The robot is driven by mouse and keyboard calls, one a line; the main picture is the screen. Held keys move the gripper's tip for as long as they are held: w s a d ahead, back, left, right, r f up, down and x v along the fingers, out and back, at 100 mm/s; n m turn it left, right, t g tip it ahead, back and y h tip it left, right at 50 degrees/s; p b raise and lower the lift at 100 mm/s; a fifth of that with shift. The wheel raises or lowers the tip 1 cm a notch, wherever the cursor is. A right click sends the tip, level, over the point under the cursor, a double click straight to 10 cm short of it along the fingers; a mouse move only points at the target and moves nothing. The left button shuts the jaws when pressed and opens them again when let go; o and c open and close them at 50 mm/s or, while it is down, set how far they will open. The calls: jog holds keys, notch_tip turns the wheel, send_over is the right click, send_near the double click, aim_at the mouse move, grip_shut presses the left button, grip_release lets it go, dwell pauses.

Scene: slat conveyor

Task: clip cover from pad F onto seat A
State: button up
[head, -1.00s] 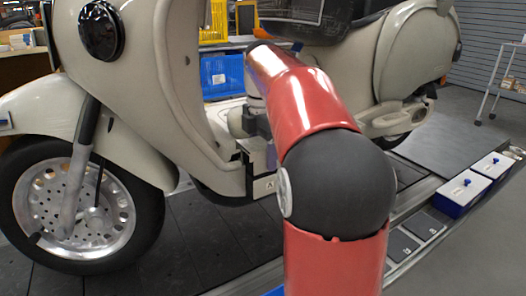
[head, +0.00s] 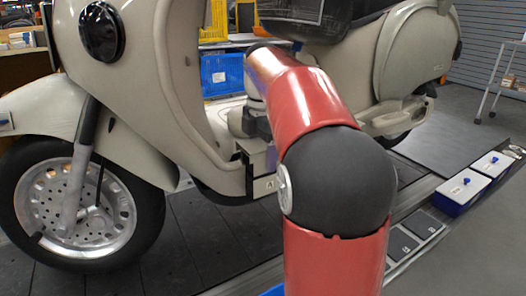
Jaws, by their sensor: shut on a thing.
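My gripper (head: 240,122) is at the cream scooter's lower body, just above a small white label marked A (head: 270,184), which marks seat A. Only its dark body shows beside my red arm; the fingertips are mostly hidden. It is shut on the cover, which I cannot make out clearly. A pale cream piece (head: 257,150) shows just below the gripper; I cannot tell if it is the cover or part of the scooter. The seat is partly hidden by my arm, so contact between cover and seat cannot be judged. Pad F cannot be identified by its lettering.
The scooter (head: 150,80) stands on a dark slat conveyor (head: 190,250). Dark pads (head: 401,243) lie along its right edge, near two blue bins with white lids (head: 462,188). A blue crate (head: 222,75) stands behind the scooter. A white trolley (head: 500,85) is at far right.

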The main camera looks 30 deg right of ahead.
aim_at(264, 143)
dwell(0.3)
jog(key=o, duration=1.1)
jog(key=shift+r, duration=0.1)
jog(key=shift+r, duration=0.35)
notch_tip(264, 143, up, 7)
jog(key=shift+s+p, duration=0.1)
jog(key=shift+p, duration=0.95)
